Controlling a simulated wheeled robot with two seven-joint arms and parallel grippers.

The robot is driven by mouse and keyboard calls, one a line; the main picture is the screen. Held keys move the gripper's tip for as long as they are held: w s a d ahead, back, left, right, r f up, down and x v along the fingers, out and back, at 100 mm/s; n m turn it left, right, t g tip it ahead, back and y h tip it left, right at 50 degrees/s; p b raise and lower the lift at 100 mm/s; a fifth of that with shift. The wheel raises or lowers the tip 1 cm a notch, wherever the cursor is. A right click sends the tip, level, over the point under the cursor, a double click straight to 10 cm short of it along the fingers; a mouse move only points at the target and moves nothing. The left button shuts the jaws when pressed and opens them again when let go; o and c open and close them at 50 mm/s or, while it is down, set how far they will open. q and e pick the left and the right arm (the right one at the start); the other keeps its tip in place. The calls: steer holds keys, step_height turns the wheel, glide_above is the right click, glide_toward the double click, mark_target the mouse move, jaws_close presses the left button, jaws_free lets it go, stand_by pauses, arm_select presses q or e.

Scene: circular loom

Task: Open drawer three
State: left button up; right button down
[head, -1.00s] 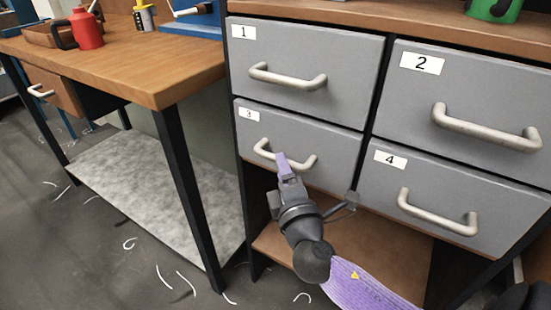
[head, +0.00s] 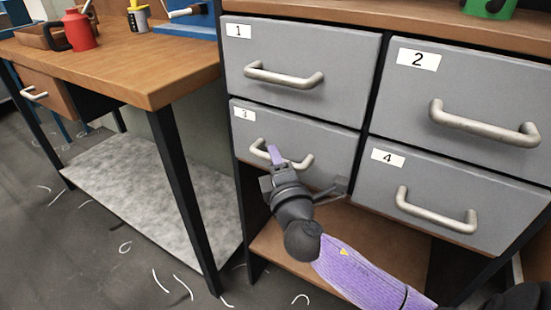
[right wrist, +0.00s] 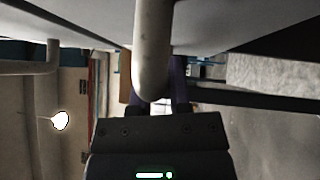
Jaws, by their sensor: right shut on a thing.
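Drawer three (head: 315,142) has a grey front with a "3" label, at the lower left of the cabinet. It looks closed, about level with the fronts around it. Its pale metal handle (head: 300,164) is partly hidden by my right gripper (head: 274,157). My right gripper is shut on this handle, left of its middle in the head view. In the right wrist view the handle (right wrist: 152,50) runs down between the purple fingers (right wrist: 160,95). My left gripper is not in view.
Drawer one (head: 300,52) is above, drawer two (head: 455,85) and drawer four (head: 440,195) are to the right, all closed. An open wooden shelf (head: 350,245) lies below. A wooden workbench (head: 140,70) with a red can (head: 80,30) stands left.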

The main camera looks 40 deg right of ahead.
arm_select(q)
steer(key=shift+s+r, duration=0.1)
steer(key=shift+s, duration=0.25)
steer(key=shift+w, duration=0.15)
arm_select(e)
steer(key=shift+f, duration=0.1)
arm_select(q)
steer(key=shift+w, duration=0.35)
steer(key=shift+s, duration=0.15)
